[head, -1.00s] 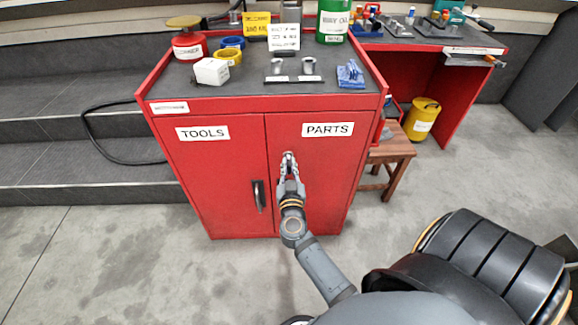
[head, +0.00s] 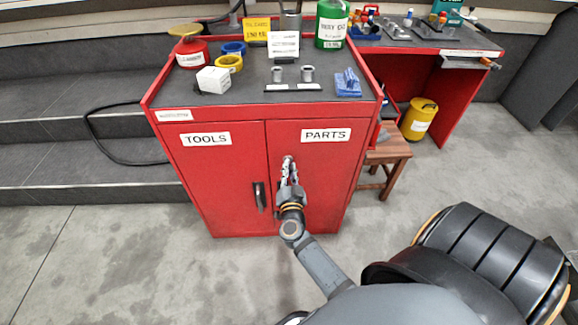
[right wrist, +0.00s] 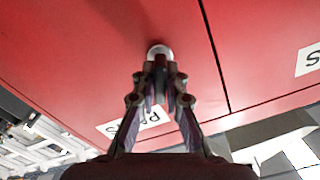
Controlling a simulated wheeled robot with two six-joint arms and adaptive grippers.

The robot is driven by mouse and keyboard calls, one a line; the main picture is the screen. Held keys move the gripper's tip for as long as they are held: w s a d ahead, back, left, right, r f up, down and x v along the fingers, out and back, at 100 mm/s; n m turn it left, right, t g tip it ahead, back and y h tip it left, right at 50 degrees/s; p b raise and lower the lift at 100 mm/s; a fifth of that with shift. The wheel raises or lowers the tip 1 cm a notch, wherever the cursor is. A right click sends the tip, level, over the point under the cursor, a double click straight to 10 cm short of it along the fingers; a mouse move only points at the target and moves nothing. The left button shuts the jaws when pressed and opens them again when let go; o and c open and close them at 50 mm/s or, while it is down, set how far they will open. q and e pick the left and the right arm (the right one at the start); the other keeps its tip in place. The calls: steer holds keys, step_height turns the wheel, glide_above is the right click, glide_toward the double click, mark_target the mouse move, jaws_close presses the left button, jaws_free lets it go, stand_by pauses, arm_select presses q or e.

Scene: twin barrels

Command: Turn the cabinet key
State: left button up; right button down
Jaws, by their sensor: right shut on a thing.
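The red cabinet (head: 225,190) stands ahead with two shut doors, labelled TOOLS (head: 206,139) and PARTS (head: 325,135). My right gripper (head: 288,168) is at the PARTS door, below its label. In the right wrist view its fingertips (right wrist: 161,70) are closed together on the small key (right wrist: 160,61), which is mostly hidden between them. The key is at the round silver lock (right wrist: 158,49) on the red door. The PARTS label hangs upside down behind the fingers in that view. My left gripper is not in view.
A dark handle (head: 260,196) is on the TOOLS door, left of my gripper. A wooden stool (head: 389,160) stands at the right. The floor in front is clear.

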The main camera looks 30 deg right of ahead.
steer(key=m+p, duration=0.1)
steer(key=m, duration=0.4)
steer(key=shift+m, duration=0.3)
steer(key=m, duration=0.3)
steer(key=shift+d+f, duration=0.1)
steer(key=shift+f, duration=0.05)
steer(key=m, duration=0.2)
steer(key=shift+s+m, duration=0.1)
steer(key=shift+m, duration=0.3)
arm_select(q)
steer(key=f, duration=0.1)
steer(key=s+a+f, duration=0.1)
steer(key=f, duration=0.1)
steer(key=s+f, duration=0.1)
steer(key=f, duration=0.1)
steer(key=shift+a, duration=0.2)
arm_select(e)
steer(key=shift+m, duration=0.3)
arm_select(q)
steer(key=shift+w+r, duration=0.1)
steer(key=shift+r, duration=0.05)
arm_select(e)
steer(key=shift+f, duration=0.1)
steer(key=c, duration=1.4)
jaws_free()
